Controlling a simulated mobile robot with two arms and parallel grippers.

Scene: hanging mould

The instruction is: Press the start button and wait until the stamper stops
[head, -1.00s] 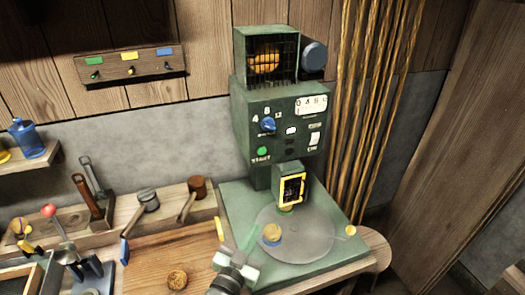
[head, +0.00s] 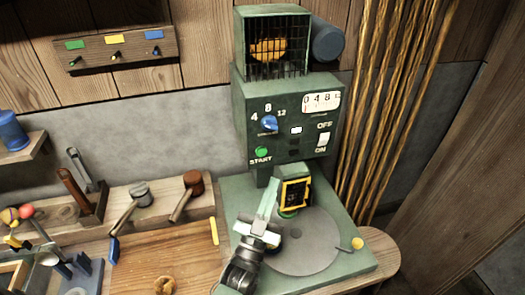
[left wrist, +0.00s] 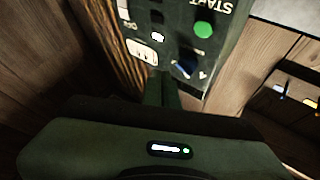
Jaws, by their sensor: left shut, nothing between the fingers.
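The green stamper machine (head: 245,110) stands at the back with a round green START button (head: 261,152) low on its panel. The button also shows in the left wrist view (left wrist: 203,29), upside down. The panel holds a blue dial (head: 268,123), a counter (head: 321,102) and an ON/OFF switch (head: 323,139). The yellow-framed stamping head (head: 294,194) hangs over the grey round plate (head: 310,245). My left gripper (head: 271,190) is shut and empty, pointing up below the button and left of the stamping head, apart from the button. My right gripper is out of view.
A yellow knob (head: 358,243) sits at the plate's right. Hanging cords (head: 390,100) are at the right. Wooden-handled tools (head: 192,180) stand on the left rack. A pastry (head: 165,285) lies on the wooden board (head: 180,255).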

